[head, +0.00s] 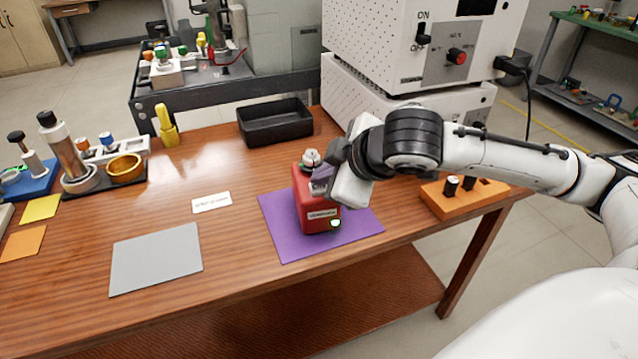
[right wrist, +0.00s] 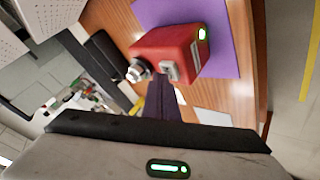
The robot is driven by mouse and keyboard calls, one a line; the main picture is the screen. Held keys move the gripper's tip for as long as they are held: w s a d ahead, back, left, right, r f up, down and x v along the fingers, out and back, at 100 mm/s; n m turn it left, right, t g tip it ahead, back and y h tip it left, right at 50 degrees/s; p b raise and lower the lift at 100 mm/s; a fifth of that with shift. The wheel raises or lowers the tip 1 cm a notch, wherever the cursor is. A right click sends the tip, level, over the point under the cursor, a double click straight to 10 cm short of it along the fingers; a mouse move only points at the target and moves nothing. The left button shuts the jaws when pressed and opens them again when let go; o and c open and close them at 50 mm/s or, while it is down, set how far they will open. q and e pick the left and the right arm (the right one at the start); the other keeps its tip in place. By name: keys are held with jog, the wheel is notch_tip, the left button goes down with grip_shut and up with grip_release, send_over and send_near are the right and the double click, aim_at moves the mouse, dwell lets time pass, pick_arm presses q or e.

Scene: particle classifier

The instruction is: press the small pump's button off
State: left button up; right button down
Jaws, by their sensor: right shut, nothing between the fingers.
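The small pump (head: 307,205) is a red box standing on a purple mat (head: 280,238) on the wooden table. It also shows in the right wrist view (right wrist: 180,42). My left gripper is out of view.
A black tray (head: 275,138) stands behind the pump. A white instrument (head: 400,60) with a switch and red knob stands at the back right. An orange block (head: 432,203) lies right of the mat.

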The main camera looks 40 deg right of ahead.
aim_at(324, 190)
jog(key=shift+f, duration=0.5)
dwell(0.4)
jog(key=shift+r+p, duration=1.2)
jog(key=shift+r, duration=0.15)
jog(key=shift+r, duration=0.1)
notch_tip(324, 190, up, 5)
jog(key=p, duration=0.6)
